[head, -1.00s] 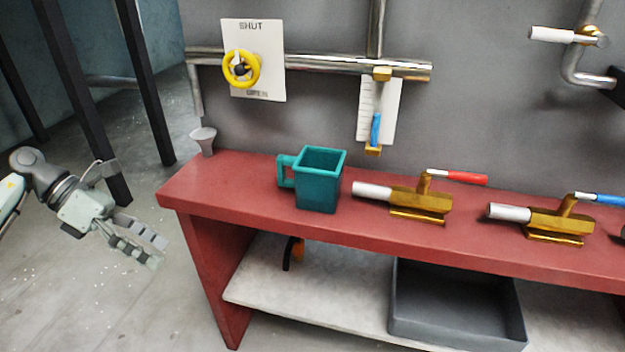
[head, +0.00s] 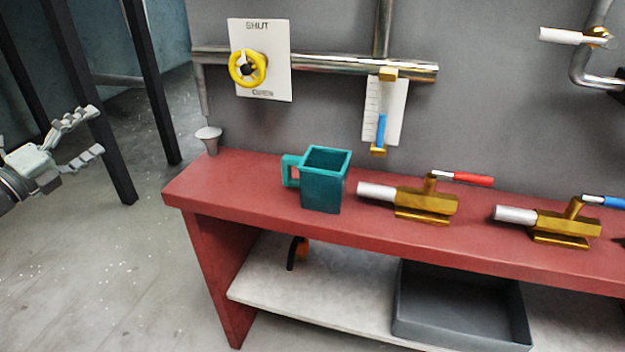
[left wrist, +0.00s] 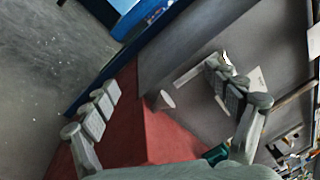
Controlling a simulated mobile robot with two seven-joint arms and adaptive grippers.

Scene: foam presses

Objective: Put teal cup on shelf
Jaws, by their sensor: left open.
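The teal cup (head: 322,182) is square and stands upright on the red bench top (head: 230,187), its handle pointing left. A small part of the cup (left wrist: 216,154) shows at the bottom of the left wrist view, mostly hidden by my gripper. The lower shelf (head: 300,295) is a pale board under the bench top. My left gripper (head: 98,130) is open and empty at the far left of the head view, well apart from the cup. Its spread fingers also show in the left wrist view (left wrist: 165,95). My right gripper is not in view.
Brass valves with a red handle (head: 425,203) and a blue handle (head: 560,222) stand right of the cup. A grey funnel (head: 208,138) is at the bench's left end. A dark grey bin (head: 460,310) and an orange-black object (head: 298,252) are on the lower shelf.

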